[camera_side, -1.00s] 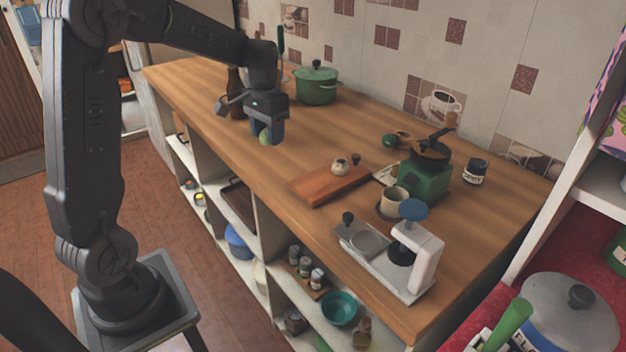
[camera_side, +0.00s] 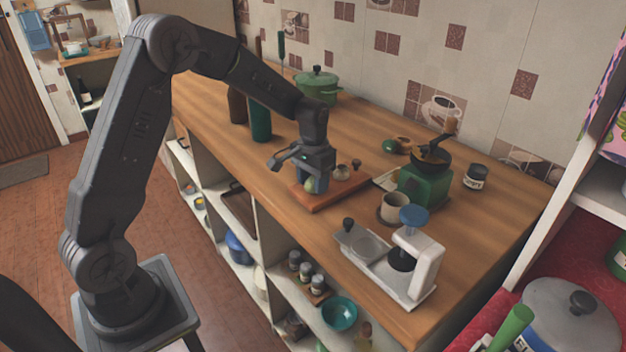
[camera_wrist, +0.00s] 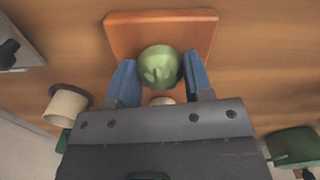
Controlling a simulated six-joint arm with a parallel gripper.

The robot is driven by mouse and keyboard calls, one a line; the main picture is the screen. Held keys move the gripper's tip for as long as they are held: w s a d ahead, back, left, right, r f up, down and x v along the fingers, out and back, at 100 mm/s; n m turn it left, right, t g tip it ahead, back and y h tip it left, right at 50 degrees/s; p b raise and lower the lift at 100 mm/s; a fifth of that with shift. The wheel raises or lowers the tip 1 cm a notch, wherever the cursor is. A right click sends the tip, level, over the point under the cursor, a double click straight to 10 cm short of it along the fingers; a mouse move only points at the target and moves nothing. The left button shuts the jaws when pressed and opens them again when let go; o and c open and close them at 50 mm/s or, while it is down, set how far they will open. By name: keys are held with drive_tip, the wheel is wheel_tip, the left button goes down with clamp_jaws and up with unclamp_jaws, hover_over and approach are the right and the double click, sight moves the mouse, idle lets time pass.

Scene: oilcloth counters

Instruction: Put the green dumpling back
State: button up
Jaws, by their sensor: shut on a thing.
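The green dumpling (camera_wrist: 160,66) is pale green and rounded with creases on top. My gripper (camera_wrist: 160,80) is shut on it, with a blue finger on each side. In the side view the dumpling (camera_side: 309,184) shows small and partly hidden between the fingers of my gripper (camera_side: 312,184). It is over the left part of the orange-brown wooden board (camera_side: 345,189). The board also shows behind the dumpling in the wrist view (camera_wrist: 120,35). I cannot tell whether the dumpling touches the board.
A cup (camera_side: 394,206), a green grinder (camera_side: 424,186) and a white press (camera_side: 405,258) stand to the right. A green bottle (camera_side: 260,118) stands behind at left.

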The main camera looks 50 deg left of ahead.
sight(313, 179)
drive_tip(key=shift+f, duration=0.15)
drive_tip(key=o, duration=0.6)
wheel_tip(313, 179, up, 12)
drive_tip(key=s+d+r+m+t, duration=0.1)
drive_tip(key=s+d+r+t, duration=0.1)
drive_tip(key=s+d+r, duration=0.3)
drive_tip(key=s+d+r+t, duration=0.1)
drive_tip(key=s+d+r, duration=0.1)
drive_tip(key=s, duration=0.6)
drive_tip(key=shift+s+d+f+m+t, duration=0.15)
drive_tip(key=shift+s+d+f+t, duration=0.3)
drive_tip(key=shift+s, duration=1.5)
drive_tip(key=shift+s+d+f+m+t, duration=0.15)
drive_tip(key=shift+s+d+t, duration=0.45)
drive_tip(key=shift+s, duration=1.35)
drive_tip(key=shift+s+d+f+m+t, duration=0.1)
drive_tip(key=shift+s+d+f+t, duration=0.45)
drive_tip(key=shift+s, duration=1.4)
drive_tip(key=shift+d+r+g, duration=0.2)
drive_tip(key=shift+g, duration=0.1)
